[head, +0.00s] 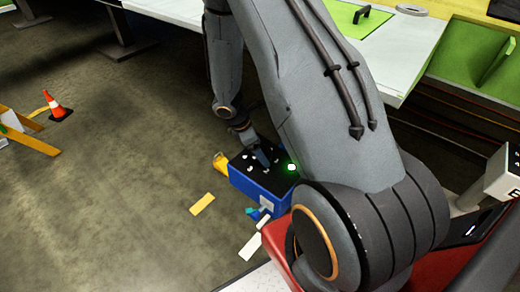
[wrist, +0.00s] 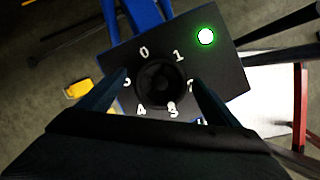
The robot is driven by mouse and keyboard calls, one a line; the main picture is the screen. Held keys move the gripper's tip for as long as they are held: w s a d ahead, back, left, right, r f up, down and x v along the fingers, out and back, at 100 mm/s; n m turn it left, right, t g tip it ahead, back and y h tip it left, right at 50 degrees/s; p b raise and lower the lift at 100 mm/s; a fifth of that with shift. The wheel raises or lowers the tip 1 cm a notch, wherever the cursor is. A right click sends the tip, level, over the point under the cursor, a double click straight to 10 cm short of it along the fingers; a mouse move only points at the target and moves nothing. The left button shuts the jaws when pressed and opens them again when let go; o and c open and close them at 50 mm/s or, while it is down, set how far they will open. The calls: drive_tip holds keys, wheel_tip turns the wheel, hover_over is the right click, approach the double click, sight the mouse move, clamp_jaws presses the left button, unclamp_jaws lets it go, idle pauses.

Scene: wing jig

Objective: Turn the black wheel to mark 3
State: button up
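The black wheel (wrist: 160,84) sits on a black panel (wrist: 228,72), ringed by white digits. The 0 and 1 lie above it and the 3 (wrist: 172,109) and 4 below; the digits at left and right are partly covered by my fingers. I cannot make out a pointer on the wheel. My gripper (wrist: 158,80) is open, with one finger on each side of the wheel; I cannot tell whether they touch it. In the head view the panel tops a blue box (head: 262,187), and my gripper (head: 262,158) hides the wheel.
A lamp with a green glow (wrist: 206,37) is at the panel's upper right. A yellow object (head: 220,162) stands beside the box. An orange cone (head: 57,108) is at far left, and a long light table (head: 400,55) at upper right. The floor left of the box is mostly clear.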

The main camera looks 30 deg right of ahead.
sight(252, 154)
drive_tip(key=shift+r, duration=0.1)
drive_tip(key=v, duration=0.6)
drive_tip(key=shift+w+a+r, duration=0.1)
drive_tip(key=shift+a+r, duration=0.15)
drive_tip(key=shift+r, duration=0.05)
drive_tip(key=shift+a+r, duration=0.15)
drive_tip(key=shift+r, duration=0.25)
drive_tip(key=shift+a+r, duration=0.1)
drive_tip(key=shift+r, duration=0.1)
drive_tip(key=s+a+r+m+y, duration=0.2)
drive_tip(key=s+a+r+m, duration=0.3)
drive_tip(key=s+r+m, duration=0.2)
drive_tip(key=s+a+r+m+t+y, duration=0.1)
drive_tip(key=s+a+r+m+y, duration=0.1)
drive_tip(key=s+a+r+m, duration=0.4)
drive_tip(key=s+r+m, duration=0.2)
drive_tip(key=s+r, duration=0.1)
drive_tip(key=r, duration=0.1)
drive_tip(key=shift+a, duration=0.25)
drive_tip(key=shift+r, duration=0.1)
idle(0.8)
